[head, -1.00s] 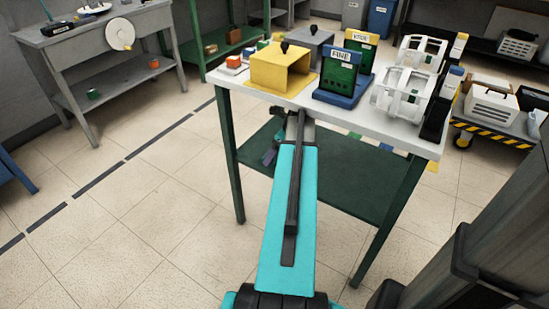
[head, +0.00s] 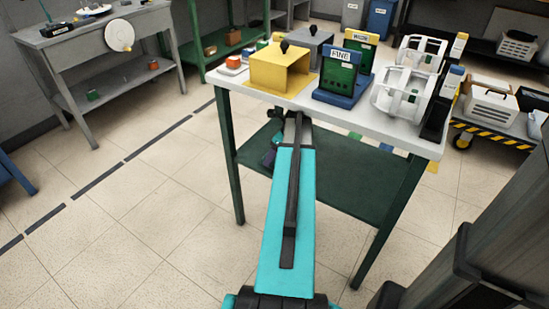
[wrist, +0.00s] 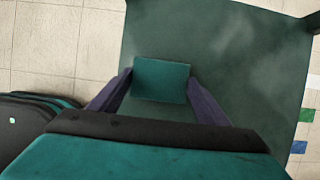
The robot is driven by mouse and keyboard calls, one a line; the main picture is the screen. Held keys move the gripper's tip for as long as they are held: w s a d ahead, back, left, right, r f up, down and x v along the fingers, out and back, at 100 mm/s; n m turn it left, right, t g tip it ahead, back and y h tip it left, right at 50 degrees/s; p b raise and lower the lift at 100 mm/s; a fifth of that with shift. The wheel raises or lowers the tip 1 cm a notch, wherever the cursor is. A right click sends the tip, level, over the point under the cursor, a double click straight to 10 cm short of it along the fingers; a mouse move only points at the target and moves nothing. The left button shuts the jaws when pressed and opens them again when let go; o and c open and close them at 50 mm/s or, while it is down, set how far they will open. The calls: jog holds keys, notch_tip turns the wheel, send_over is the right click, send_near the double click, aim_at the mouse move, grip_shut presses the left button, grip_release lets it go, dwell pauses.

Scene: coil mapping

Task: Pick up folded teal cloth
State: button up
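The folded teal cloth (wrist: 161,80) is a small flat rectangle over the dark green lower shelf in the wrist view. My gripper (wrist: 159,77) is open, with one purple-grey finger on each side of the cloth. A narrow gap shows at the left finger; I cannot tell whether the right finger touches the cloth's edge. The near part of the cloth is close to my dark gripper body.
The lower shelf (head: 345,185) is mostly bare, with the white tabletop (head: 395,125) above it. Green legs (head: 232,155) stand at the corners. A yellow box (head: 282,70), labelled stands and white frames sit on top. Green and blue patches (wrist: 298,146) show right of the shelf.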

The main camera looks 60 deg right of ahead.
dwell(0.3)
jog(key=shift+r+p, duration=0.4)
jog(key=shift+r, duration=0.5)
jog(key=a+p, duration=0.4)
jog(key=a, duration=0.9)
jog(key=shift+w, duration=0.2)
jog(key=p, duration=0.2)
jog(key=shift+a+r+p, duration=0.1)
jog(key=shift+p, duration=0.25)
jog(key=p, duration=0.5)
jog(key=shift+w+a, duration=0.1)
jog(key=shift+a, duration=0.25)
jog(key=a+p, duration=0.1)
jog(key=p, duration=0.4)
jog(key=shift+s+a+p, duration=0.2)
jog(key=shift+a+p, duration=0.05)
jog(key=shift+p, duration=0.35)
